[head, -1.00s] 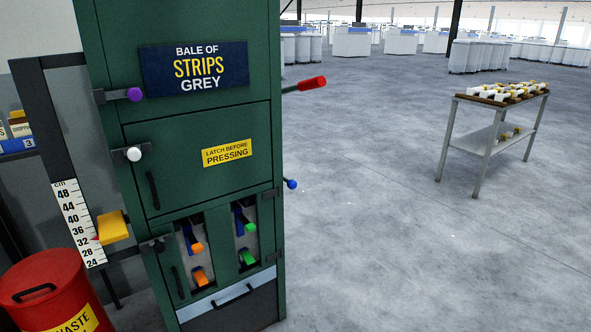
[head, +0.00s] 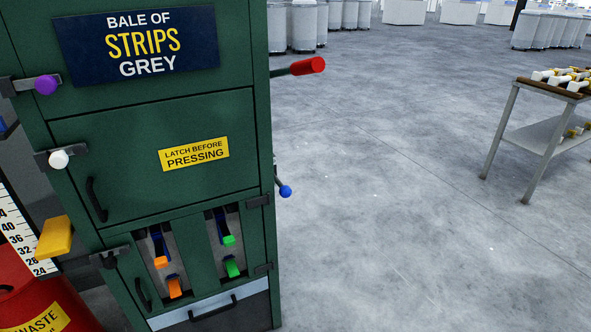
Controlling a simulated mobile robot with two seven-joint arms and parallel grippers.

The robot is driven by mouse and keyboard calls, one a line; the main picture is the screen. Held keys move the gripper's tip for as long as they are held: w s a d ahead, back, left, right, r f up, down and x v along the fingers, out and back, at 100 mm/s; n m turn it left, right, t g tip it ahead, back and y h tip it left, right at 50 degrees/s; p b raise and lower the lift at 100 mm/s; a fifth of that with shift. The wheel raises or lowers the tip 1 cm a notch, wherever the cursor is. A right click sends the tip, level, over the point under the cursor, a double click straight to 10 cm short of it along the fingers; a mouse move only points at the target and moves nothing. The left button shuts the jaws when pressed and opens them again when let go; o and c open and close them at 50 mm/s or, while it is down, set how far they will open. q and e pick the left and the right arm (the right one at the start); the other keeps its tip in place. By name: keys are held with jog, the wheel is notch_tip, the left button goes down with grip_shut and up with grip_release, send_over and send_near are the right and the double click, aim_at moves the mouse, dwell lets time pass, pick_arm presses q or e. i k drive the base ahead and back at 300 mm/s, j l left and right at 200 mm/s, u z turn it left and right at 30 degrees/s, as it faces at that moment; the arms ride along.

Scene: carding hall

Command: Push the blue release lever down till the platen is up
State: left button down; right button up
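The blue release lever (head: 285,190) is a short dark rod with a blue ball end. It sticks out from the right side of the green baling press (head: 150,130), below a longer lever with a red grip (head: 308,66). The platen itself is hidden inside the press. A yellow pointer (head: 55,237) stands beside the white cm scale (head: 20,240) at the left, near the mark 32 to 36. Neither of my grippers is in view.
A red waste bin (head: 40,300) stands at the lower left. A trolley (head: 545,130) with spools stands at the right. The grey floor (head: 400,220) between press and trolley is clear. The press doors look closed.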

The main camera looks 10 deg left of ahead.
aim_at(286, 191)
jog(key=i+l+u, duration=0.1)
jog(key=i+l, duration=0.95)
jog(key=i, duration=0.1)
